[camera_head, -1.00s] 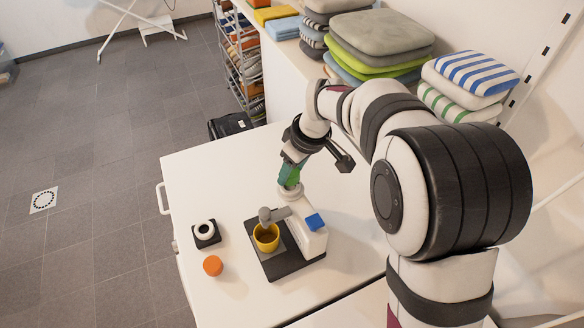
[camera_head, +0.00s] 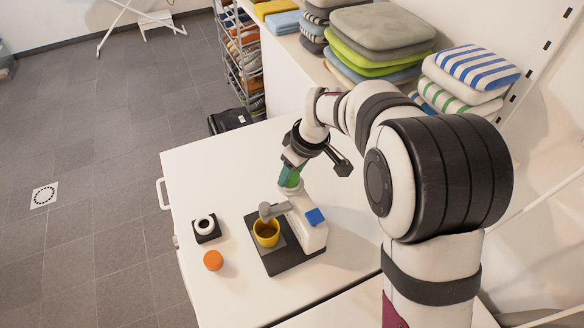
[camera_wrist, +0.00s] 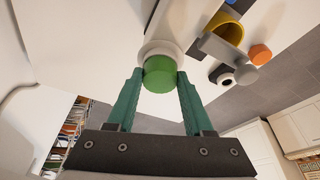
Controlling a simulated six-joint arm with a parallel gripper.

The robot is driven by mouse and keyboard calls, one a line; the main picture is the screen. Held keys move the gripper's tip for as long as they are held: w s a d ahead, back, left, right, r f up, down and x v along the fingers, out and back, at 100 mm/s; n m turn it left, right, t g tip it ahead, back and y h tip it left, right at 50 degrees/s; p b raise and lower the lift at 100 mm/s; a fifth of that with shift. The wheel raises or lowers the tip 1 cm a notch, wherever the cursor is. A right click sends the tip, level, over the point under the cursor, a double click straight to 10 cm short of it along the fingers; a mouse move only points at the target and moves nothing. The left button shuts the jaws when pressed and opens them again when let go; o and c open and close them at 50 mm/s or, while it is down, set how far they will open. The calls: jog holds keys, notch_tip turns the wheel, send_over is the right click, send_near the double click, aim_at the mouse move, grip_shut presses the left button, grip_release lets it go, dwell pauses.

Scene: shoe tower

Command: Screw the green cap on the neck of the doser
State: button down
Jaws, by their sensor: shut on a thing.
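The doser (camera_head: 309,232) is a white body with a blue block on it and a grey spout, standing on a dark base. Its pale neck rises at the back end and shows as a white ring (camera_wrist: 151,50) in the wrist view. The green cap (camera_wrist: 159,73) sits between my fingertips, in line with that ring. My gripper (camera_head: 289,180) has green fingers, points down and is shut on the cap at the neck. I cannot tell whether the cap's thread is engaged. In the head view the fingers mostly hide the cap.
A yellow cup (camera_head: 266,232) stands under the spout. To the left on the white table (camera_head: 210,165) are a black block with a white ring (camera_head: 205,227) and an orange cap (camera_head: 213,260). Folded cushions (camera_head: 380,40) lie on a shelf behind my arm.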

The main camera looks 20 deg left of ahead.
jog(key=shift+c, duration=1)
grip_release()
jog(key=shift+r, duration=0.1)
jog(key=v, duration=1.5)
jog(key=shift+r, duration=0.3)
jog(key=shift+s+d, duration=0.1)
jog(key=shift+s, duration=0.05)
jog(key=s+d+f+m, duration=0.2)
jog(key=s+d+m, duration=0.8)
jog(key=s+d, duration=0.2)
jog(key=shift+s+d+g+h, duration=0.3)
jog(key=shift+s+d+h, duration=0.1)
jog(key=shift+d, duration=0.35)
jog(key=s+d+f+m, duration=0.1)
jog(key=s+f+m, duration=0.1)
jog(key=s+m, duration=0.1)
jog(key=s+d+f+m, duration=0.2)
jog(key=s+m, duration=0.1)
jog(key=s, duration=0.2)
jog(key=s+d+f+m, duration=0.1)
jog(key=s+d+m, duration=0.1)
jog(key=s+m, duration=0.1)
jog(key=shift+s+f+g+h, duration=0.3)
jog(key=shift+s+f+g, duration=0.1)
jog(key=shift+s, duration=0.15)
jog(key=shift+c, duration=0.2)
